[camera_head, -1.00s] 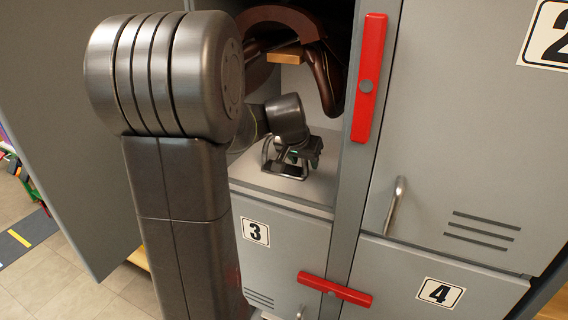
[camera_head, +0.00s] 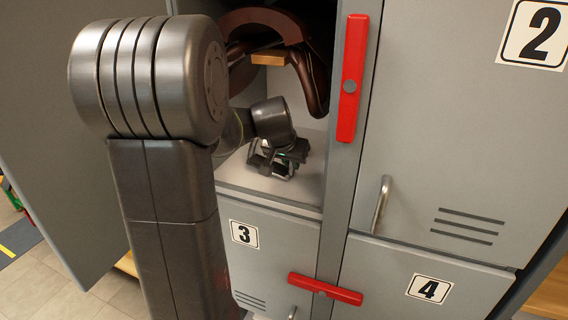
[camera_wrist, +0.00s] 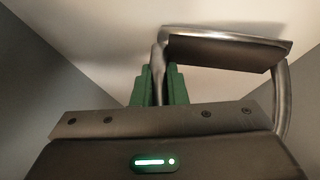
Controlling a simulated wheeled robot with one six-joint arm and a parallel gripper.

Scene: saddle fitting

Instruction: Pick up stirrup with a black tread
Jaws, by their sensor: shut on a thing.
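The stirrup with a black tread (camera_wrist: 225,51) shows in the wrist view, its bright metal side bar running between my gripper's green fingers (camera_wrist: 160,88). The dark tread lies across the upper right, and another bar of the frame curves down at the right edge. In the head view the stirrup (camera_head: 259,162) is inside the open locker compartment, just above or at its floor; I cannot tell if it touches. My gripper (camera_head: 284,163) is shut on it, and partly hides it.
A brown saddle (camera_head: 312,75) hangs on a wooden rack (camera_head: 268,59) above my gripper. The locker's open door (camera_head: 60,130) stands at the left. A red bar (camera_head: 353,75) runs up the post at the right. Closed doors 2, 3 and 4 surround the compartment.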

